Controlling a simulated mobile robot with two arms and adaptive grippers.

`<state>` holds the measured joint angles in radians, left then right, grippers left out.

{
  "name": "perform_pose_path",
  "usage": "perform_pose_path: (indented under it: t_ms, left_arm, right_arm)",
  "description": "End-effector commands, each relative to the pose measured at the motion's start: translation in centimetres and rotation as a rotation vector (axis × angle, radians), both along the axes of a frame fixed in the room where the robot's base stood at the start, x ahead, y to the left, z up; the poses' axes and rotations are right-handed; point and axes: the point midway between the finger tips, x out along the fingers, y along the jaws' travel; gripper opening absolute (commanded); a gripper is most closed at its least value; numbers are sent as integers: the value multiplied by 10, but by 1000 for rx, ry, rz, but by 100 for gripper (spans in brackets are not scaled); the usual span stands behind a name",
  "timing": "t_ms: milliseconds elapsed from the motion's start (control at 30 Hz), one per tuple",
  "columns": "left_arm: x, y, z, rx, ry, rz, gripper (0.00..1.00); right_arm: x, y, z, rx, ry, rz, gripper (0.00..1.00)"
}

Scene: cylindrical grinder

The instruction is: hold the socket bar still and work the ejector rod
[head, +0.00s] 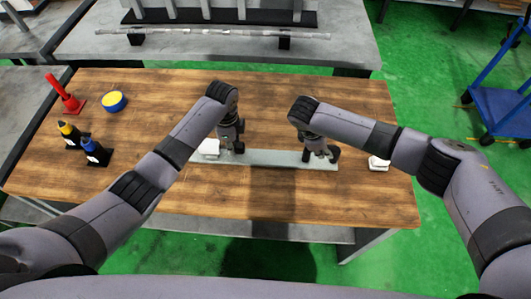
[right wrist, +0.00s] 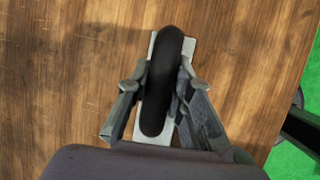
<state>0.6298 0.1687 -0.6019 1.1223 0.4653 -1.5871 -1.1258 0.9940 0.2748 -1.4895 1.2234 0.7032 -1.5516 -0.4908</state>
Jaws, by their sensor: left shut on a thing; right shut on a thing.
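A long pale grey plate (head: 275,159) lies flat near the middle of the wooden table. My left gripper (head: 231,146) is at the plate's left part, shut on what I take to be the socket bar, mostly hidden by the hand. My right gripper (head: 322,153) is at the plate's right end. In the right wrist view its two fingers (right wrist: 166,85) close on both sides of a long black rounded piece, seemingly the ejector rod's (right wrist: 163,75). The plate's end shows beneath it. How the rod and bar join is hidden.
A white block lies by each end of the plate, left (head: 209,147) and right (head: 378,163). Red (head: 66,94), yellow-topped (head: 70,133) and blue-topped (head: 94,151) items and a blue-yellow roll (head: 115,101) stand at the left. The table (head: 230,200) is clear in front.

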Motion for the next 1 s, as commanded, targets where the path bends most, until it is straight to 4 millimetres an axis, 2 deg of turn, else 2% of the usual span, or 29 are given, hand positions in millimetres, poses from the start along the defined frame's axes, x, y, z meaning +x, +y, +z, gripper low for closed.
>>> perform_pose_path:
  t_ms: [633,667,1000]
  left_arm:
    - [-3,-20,-3,4,11,-6,0]
    - [-3,-19,-3,4,11,-6,17]
    - [-2,-18,-2,5,7,-2,40]
  right_arm:
    - [2,-2,1,-4,-6,1,0]
    - [2,-2,1,-4,-6,1,0]
    - [2,-3,1,-8,-5,-3,0]
